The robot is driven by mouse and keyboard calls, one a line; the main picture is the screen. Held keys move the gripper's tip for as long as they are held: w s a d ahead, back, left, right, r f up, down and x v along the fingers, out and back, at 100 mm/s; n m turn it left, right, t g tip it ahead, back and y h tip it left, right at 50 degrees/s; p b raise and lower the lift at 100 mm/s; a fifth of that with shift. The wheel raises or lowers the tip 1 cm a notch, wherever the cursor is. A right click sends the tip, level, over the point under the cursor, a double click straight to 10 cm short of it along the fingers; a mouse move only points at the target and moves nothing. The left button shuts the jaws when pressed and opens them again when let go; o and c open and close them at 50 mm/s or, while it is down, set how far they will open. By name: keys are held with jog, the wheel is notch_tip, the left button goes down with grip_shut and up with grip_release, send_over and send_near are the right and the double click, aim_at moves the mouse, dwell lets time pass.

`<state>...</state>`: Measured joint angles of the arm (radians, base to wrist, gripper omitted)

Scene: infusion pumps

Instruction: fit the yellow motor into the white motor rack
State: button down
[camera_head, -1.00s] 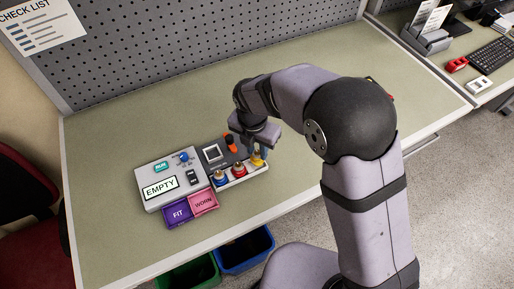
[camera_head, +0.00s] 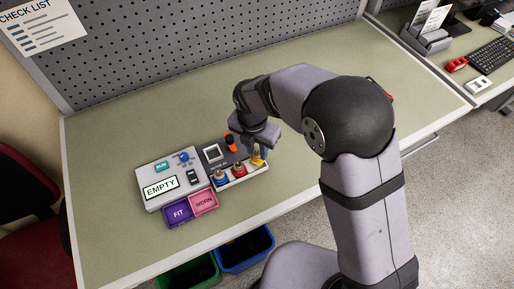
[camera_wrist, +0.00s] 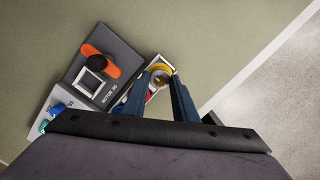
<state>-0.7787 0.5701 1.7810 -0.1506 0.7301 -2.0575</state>
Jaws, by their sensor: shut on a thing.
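The yellow motor (camera_head: 258,158) is at the right end of the white motor rack (camera_head: 244,178), beside a red motor (camera_head: 238,170) and a blue motor (camera_head: 220,178) in the same rack. My gripper (camera_wrist: 161,84) is shut on the yellow motor, whose yellow rim and brass top show between the fingers in the wrist view (camera_wrist: 160,70). The motor looks upright at the rack's end place. I cannot tell whether it is fully seated, as the fingers and rack wall hide its base.
A grey panel box (camera_head: 160,168) labelled EMPTY stands left of the rack. A dark motor jig (camera_head: 213,154) with an orange lever (camera_head: 231,142) is behind the rack. Purple FIT (camera_head: 179,212) and pink WORN (camera_head: 204,202) trays lie in front.

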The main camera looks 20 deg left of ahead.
jog(key=shift+f+b, duration=0.55)
jog(key=shift+f, duration=0.55)
jog(key=c, duration=1.7)
grip_release()
jog(key=shift+c, duration=0.2)
jog(key=shift+r, duration=0.1)
jog(key=shift+r+p, duration=1.05)
jog(key=shift+p, duration=0.05)
jog(key=o, duration=0.6)
jog(key=shift+c, duration=0.2)
jog(key=shift+r+p, duration=1.15)
jog(key=shift+r, duration=0.05)
